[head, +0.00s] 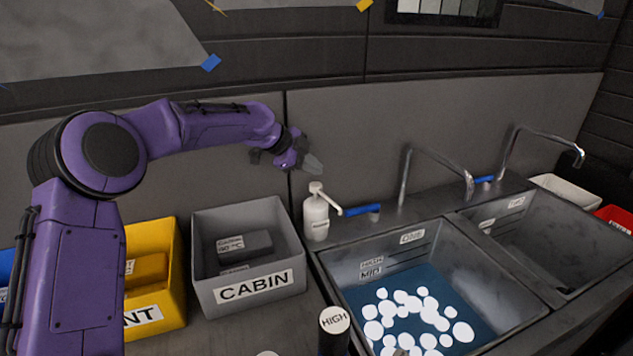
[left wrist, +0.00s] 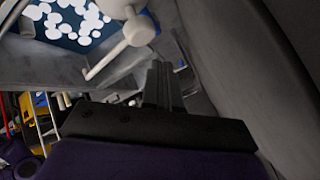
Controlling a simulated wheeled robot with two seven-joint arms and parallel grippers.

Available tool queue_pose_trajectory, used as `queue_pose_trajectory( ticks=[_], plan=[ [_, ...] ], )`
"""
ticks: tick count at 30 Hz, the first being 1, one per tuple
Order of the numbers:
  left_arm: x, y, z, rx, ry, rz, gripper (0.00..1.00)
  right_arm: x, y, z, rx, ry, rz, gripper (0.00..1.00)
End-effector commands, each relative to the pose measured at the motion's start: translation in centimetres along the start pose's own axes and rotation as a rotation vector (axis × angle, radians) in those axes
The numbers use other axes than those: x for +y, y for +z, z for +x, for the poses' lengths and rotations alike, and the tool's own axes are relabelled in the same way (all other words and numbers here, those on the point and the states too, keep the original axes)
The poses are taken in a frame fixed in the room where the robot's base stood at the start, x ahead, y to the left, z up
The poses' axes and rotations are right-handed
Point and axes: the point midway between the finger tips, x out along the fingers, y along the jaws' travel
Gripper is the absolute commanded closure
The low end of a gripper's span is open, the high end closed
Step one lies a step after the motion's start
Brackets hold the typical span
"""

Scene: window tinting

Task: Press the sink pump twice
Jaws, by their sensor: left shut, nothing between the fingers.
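The sink pump is a white bottle (head: 316,218) with a spout pointing right, upright at the left back corner of the sink (head: 421,270). My left gripper (head: 312,164) is shut and empty, a little above the pump head and apart from it in the head view. In the left wrist view the pump head (left wrist: 138,30) and its spout show just past the shut fingers (left wrist: 163,85). I cannot tell the exact gap between fingertips and pump head. My right gripper is not in view.
The left basin holds blue liquid with white foam. Blue-handled taps (head: 362,209) stand right of the pump. A grey CABIN bin (head: 250,290) and a yellow bin (head: 165,318) stand left. The wall is close behind.

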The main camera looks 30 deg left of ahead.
Motion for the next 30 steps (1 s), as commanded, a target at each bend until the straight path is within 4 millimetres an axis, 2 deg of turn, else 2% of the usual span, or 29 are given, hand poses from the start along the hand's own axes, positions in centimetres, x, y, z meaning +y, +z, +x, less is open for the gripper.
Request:
queue_pose_trajectory(
  ticks=[1, 9, 30],
  plan=[
    [-0.6, -0.6, -0.8, 0.001, -0.001, 0.000, 1.00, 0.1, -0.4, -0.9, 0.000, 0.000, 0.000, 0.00],
    [-1.8, -1.8, -2.5, 0.001, -0.001, -0.001, 1.00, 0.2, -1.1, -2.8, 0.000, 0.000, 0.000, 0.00],
    [-1.8, -1.8, -2.4, 0.000, -0.001, 0.000, 1.00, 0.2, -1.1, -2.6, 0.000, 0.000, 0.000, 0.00]
  ],
)
